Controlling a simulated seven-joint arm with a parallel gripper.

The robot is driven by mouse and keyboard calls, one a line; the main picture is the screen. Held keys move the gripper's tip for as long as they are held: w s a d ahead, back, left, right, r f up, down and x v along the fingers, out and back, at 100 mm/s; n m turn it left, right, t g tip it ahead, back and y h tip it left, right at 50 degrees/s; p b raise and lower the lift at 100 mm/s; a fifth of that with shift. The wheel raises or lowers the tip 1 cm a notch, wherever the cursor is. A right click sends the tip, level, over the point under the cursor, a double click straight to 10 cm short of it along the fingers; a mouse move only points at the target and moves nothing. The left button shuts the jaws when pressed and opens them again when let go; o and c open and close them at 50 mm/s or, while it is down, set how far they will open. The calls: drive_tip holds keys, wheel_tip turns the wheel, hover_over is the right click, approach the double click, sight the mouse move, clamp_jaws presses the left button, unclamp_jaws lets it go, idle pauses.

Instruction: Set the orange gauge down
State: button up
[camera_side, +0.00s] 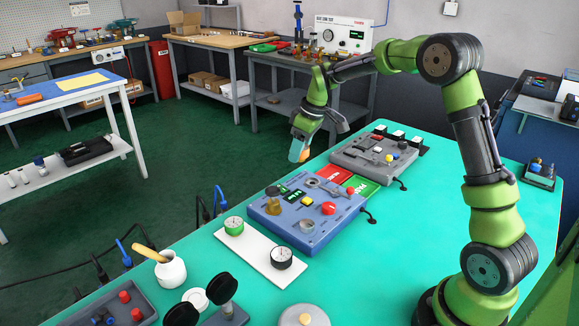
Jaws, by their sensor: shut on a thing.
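My gripper (298,148) hangs above the far left edge of the green table (430,240), pointing down. It is shut on the orange gauge (304,158), of which only a small orange patch shows between the fingers. The gauge looks held in the air, beyond the blue panel; its exact height is hard to tell. A white plate (258,247) lies in front of the blue panel. It bears a green gauge (233,226) and a black gauge (281,257).
The blue panel (268,208) carries a brass fitting, a red button and a display. Behind it lie a red and green mat (360,185) and a grey panel (350,158). A white pot (171,270), black-topped parts (222,285) and a grey tray (75,318) stand at the front left.

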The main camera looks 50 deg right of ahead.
drive_tip(key=s+a+f+n+y, duration=0.15)
drive_tip(key=a+n, duration=0.25)
drive_tip(key=a, duration=0.9)
drive_tip(key=n+g, duration=0.1)
drive_tip(key=n, duration=0.3)
hover_over(253, 249)
drive_tip(key=f, duration=0.7)
drive_tip(key=shift+s+d, duration=0.4)
drive_tip(key=shift+f, duration=2.3)
drive_tip(key=shift+f, duration=0.1)
drive_tip(key=o, duration=1.1)
